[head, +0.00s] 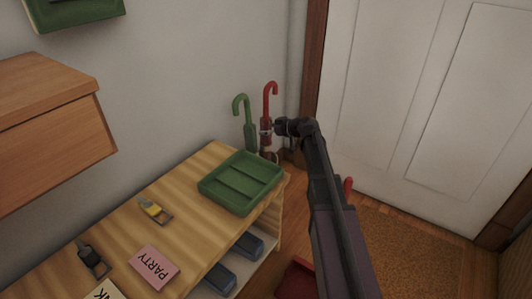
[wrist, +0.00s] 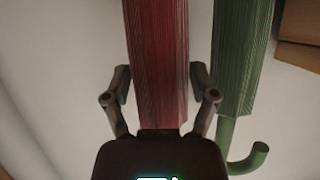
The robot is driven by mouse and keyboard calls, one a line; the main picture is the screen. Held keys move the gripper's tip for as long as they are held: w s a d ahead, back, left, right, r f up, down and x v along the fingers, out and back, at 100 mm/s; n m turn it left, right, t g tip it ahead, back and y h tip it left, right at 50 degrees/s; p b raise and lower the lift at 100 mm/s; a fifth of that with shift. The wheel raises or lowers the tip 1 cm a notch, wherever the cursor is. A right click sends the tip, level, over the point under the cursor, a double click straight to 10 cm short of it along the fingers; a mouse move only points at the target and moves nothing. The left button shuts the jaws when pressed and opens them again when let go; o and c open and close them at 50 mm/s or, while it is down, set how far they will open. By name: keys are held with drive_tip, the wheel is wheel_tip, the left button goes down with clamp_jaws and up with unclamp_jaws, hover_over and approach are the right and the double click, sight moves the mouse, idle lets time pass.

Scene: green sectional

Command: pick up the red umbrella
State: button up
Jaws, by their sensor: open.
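The red umbrella (head: 267,110) stands upright in the corner by the door frame, its hooked handle up. In the wrist view its red pleated canopy (wrist: 158,65) runs between the two fingers of my gripper (wrist: 160,92). The fingers are open, one on each side of the canopy; whether they touch it I cannot tell. In the head view my gripper (head: 268,131) is at the umbrella's upper canopy, partly covering it. The umbrella's lower part is hidden behind my gripper and the bench.
A green umbrella (head: 248,125) stands just left of the red one; its canopy is close by in the wrist view (wrist: 242,60). A wooden bench (head: 190,190) with a green tray (head: 240,182) stands in front. A white door (head: 425,90) and brown mat (head: 400,255) are at right.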

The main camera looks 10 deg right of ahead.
sight(268, 106)
idle(0.3)
drive_tip(key=c, duration=0.7)
drive_tip(key=shift+r, duration=0.2)
wheel_tip(268, 106, up, 10)
drive_tip(key=p, duration=1)
drive_tip(key=shift+f, duration=0.2)
drive_tip(key=shift+r, duration=0.1)
wheel_tip(268, 106, up, 23)
drive_tip(key=p, duration=2.3)
idle(1.1)
idle(0.4)
